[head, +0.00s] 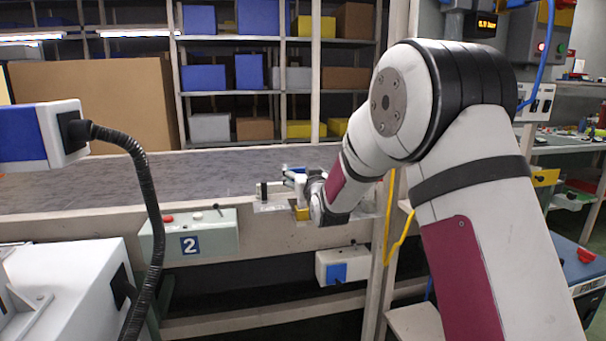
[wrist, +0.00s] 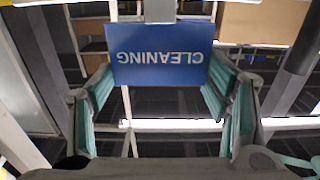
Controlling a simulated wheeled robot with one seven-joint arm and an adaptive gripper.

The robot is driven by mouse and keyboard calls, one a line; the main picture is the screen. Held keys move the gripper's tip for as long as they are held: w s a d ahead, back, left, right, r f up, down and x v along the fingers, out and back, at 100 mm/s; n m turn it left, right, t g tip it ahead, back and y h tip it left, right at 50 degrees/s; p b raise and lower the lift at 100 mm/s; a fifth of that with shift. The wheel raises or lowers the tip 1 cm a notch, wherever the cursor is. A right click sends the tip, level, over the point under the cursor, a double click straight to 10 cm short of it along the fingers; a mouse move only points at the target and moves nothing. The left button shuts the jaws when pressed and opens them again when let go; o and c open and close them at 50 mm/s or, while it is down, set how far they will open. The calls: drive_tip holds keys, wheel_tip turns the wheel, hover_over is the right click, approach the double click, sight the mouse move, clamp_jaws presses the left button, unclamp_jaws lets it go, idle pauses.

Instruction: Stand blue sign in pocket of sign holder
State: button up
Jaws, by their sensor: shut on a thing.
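The blue sign (wrist: 160,50) with the word CLEANING fills the upper middle of the wrist view, its lettering upside down there. My gripper (wrist: 158,80) is shut on it, with one teal-padded finger at each side edge. A grey upright piece (wrist: 160,10) shows at the sign's top edge in that view; I cannot tell what it belongs to. In the head view my gripper (head: 297,183) is over the front edge of the grey-topped conveyor, with a small strip of blue at its fingers. The sign holder cannot be made out clearly; my gripper and arm hide part of that area.
A small black upright piece (head: 263,191) stands on a pale ledge left of my gripper. A yellow piece (head: 301,213) is just below the gripper. A control box marked 2 (head: 188,235) is on the conveyor front. The grey conveyor surface (head: 130,182) is clear at left.

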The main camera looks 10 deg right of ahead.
drive_tip(key=shift+f, duration=0.3)
drive_tip(key=o, duration=1.6)
drive_tip(key=shift+o, duration=0.2)
drive_tip(key=s, duration=1.2)
